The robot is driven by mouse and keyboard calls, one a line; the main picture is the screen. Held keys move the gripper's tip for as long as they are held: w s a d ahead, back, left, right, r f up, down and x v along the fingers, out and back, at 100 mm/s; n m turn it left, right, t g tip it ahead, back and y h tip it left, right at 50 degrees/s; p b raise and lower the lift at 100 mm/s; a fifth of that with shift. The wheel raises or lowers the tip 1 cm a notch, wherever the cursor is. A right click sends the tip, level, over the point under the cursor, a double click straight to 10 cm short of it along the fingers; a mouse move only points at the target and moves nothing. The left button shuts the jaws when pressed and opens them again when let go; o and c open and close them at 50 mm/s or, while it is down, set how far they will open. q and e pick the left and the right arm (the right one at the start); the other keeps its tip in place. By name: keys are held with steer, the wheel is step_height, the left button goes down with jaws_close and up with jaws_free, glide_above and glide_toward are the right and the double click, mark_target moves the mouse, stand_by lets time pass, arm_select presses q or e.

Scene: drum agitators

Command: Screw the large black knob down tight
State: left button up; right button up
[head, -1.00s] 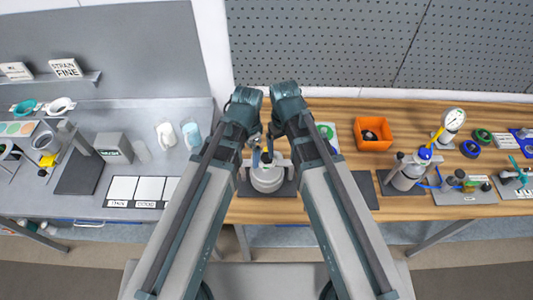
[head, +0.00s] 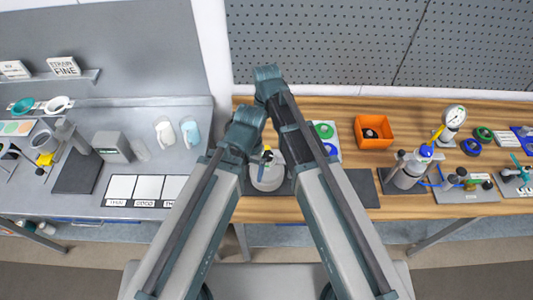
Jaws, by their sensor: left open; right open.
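The pale grey drum (head: 268,179) stands on a dark mat on the wooden bench, between my two arms. I cannot make out the large black knob on it; my arms cover much of its top. My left gripper (head: 265,156) is small in view, just over the drum top, and its jaws are open. My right gripper (head: 277,120) is higher in the picture, behind the drum, mostly covered by its own arm; it is open. Whether either gripper touches anything is too small to tell.
An orange bin (head: 374,131) with a dark round piece (head: 370,133) stands right of the arms. A dark mat (head: 362,188) lies bare in front of it. A grey vessel with a blue cap (head: 426,152) and a gauge (head: 454,115) stand further right.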

mark_target(266, 154)
step_height(266, 154, down, 13)
steer(key=b, duration=1.2)
steer(key=shift+r, duration=0.2)
steer(key=c, duration=1.4)
